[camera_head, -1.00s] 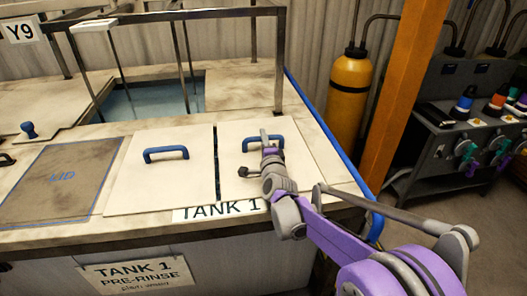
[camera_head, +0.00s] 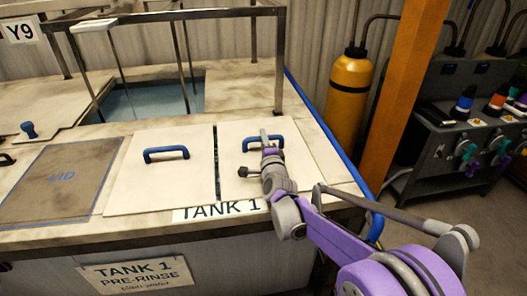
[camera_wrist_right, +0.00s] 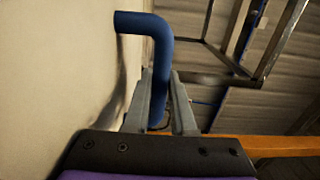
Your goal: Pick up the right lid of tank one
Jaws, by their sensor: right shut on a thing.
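The right lid of tank one (camera_head: 298,158) is a pale square panel with a blue bar handle (camera_head: 277,141). It lies flat on the tank top. My right gripper (camera_head: 266,141) is at this handle, and its fingertips are small and partly hidden in the head view. In the right wrist view the gripper (camera_wrist_right: 162,110) has a finger on each side of the blue handle (camera_wrist_right: 160,50) and is shut on it. The pale lid surface (camera_wrist_right: 60,70) fills the left of that view. My left gripper is not in view.
The left lid (camera_head: 150,190) with its blue handle lies beside the right lid, a narrow dark gap between them. A blue-outlined area marked LID (camera_head: 62,178) is further left. A metal frame (camera_head: 280,60) stands over the open water behind. A yellow cylinder (camera_head: 348,95) and orange post stand right.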

